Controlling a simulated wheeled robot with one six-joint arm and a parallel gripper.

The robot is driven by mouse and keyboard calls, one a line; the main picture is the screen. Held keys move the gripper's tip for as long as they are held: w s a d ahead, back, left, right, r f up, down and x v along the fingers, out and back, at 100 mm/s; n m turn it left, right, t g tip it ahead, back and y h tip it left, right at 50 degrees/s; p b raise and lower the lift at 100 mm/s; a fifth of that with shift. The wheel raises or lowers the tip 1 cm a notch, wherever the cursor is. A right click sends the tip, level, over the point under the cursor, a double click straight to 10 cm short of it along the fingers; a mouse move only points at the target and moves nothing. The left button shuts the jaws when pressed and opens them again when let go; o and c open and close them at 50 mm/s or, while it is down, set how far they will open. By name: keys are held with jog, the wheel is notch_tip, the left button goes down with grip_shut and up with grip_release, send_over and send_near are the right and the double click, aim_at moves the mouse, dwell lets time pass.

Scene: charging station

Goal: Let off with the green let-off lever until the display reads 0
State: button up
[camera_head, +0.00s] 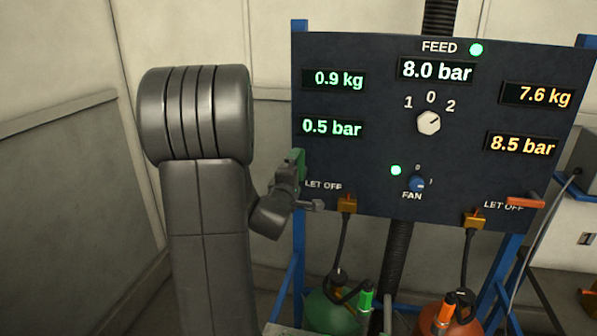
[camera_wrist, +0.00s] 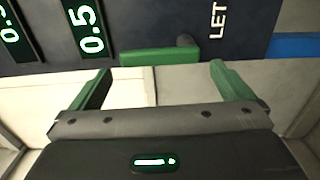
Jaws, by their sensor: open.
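The green let-off lever (camera_head: 298,162) stands upright at the left edge of the dark panel, above the left LET OFF label and partly hidden by my gripper. In the wrist view the lever (camera_wrist: 160,57) lies just beyond the fingertips, between them, its dark pivot at its right end. My gripper (camera_head: 300,189) is open and empty in front of it; both fingers also show in the wrist view (camera_wrist: 160,70). I see no clear contact with the lever. The green pressure display (camera_head: 332,128) reads 0.5 bar.
The panel (camera_head: 370,170) also carries a 0.9 kg display (camera_head: 339,79), a feed display (camera_head: 436,70) at 8.0 bar, a selector knob (camera_head: 429,123) and a fan knob (camera_head: 417,184). An orange lever (camera_head: 525,202) is at the right. Green (camera_head: 330,313) and orange (camera_head: 450,325) cylinders stand below.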

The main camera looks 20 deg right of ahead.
aim_at(300, 166)
jog(key=b+v, duration=0.1)
jog(key=v, duration=0.7)
jog(key=p+x, duration=0.3)
jog(key=x, duration=1)
jog(key=shift+w+d, duration=0.25)
jog(key=shift+w, duration=0.05)
jog(key=shift+s+a, duration=0.1)
jog(key=shift+s, duration=0.05)
